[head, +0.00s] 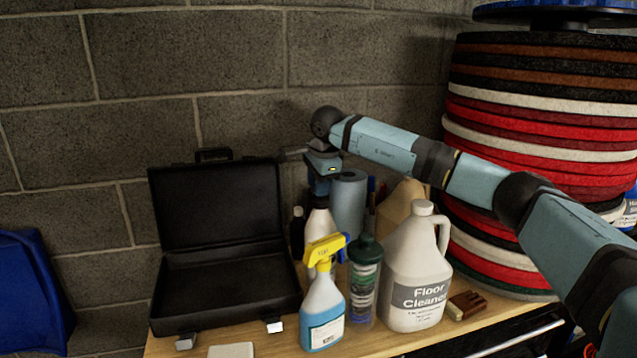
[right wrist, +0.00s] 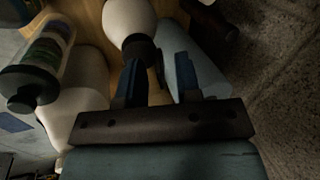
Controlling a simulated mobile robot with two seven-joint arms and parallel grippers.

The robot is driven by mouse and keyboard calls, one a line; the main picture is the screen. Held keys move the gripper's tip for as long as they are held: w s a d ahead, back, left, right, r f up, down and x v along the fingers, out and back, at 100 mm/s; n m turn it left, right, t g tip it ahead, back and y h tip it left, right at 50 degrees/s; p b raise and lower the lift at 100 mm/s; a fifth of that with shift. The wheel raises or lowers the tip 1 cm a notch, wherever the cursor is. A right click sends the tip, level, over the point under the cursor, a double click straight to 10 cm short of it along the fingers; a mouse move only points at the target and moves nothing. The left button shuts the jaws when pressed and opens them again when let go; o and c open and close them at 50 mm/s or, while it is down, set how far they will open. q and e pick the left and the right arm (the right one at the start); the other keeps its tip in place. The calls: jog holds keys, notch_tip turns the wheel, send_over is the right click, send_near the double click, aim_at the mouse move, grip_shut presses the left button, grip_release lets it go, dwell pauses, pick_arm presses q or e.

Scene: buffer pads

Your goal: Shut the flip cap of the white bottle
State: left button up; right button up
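A white bottle (head: 319,226) stands on the wooden table behind the yellow-headed spray bottle, which hides its lower part. In the right wrist view the white bottle (right wrist: 128,16) shows its rounded white body and a dark top (right wrist: 141,50). Whether its flip cap is open cannot be told. My right gripper (head: 319,188) is right above this bottle, pointing down. In the right wrist view its two blue fingers (right wrist: 159,78) are apart with nothing between their tips. The left finger overlaps the dark top; contact cannot be told. My left gripper is not in view.
A spray bottle (head: 322,304), a green-capped bottle (head: 364,285) and a Floor Cleaner jug (head: 415,262) crowd the front. A blue-grey roll (head: 348,207) stands close behind. An open black case (head: 222,287) lies left. Stacked pads (head: 540,135) rise right.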

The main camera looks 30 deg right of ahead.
jog(key=shift+c, duration=0.4)
grip_shut()
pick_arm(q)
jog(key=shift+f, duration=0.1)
pick_arm(e)
jog(key=shift+f, duration=0.1)
